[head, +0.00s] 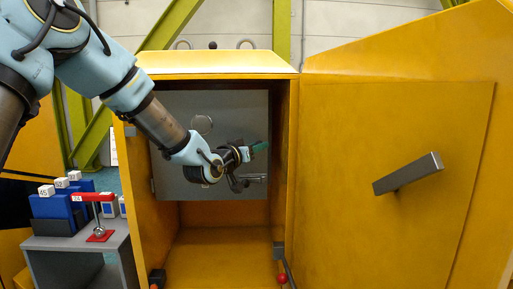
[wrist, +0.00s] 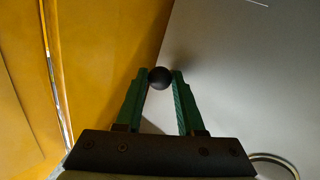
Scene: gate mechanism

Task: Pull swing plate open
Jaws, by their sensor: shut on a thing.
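The swing plate (head: 180,105) is a flat grey panel inside the yellow cabinet, and its grey face also fills the right of the wrist view (wrist: 245,80). It spans the upper part of the opening; I cannot tell whether it stands slightly ajar. My gripper (head: 262,147) is at the plate's right edge in the head view. In the wrist view its green fingers (wrist: 159,80) are shut on a small round black knob (wrist: 159,77), which sits near the plate's edge. The knob is hidden in the head view.
The yellow cabinet (head: 215,255) surrounds the plate closely, with open space below it. Its large yellow door (head: 430,130) stands open at right, with a grey bar handle (head: 408,174). A red ball (head: 282,279) is low at the opening's right. A grey side table (head: 75,248) with blue blocks stands left.

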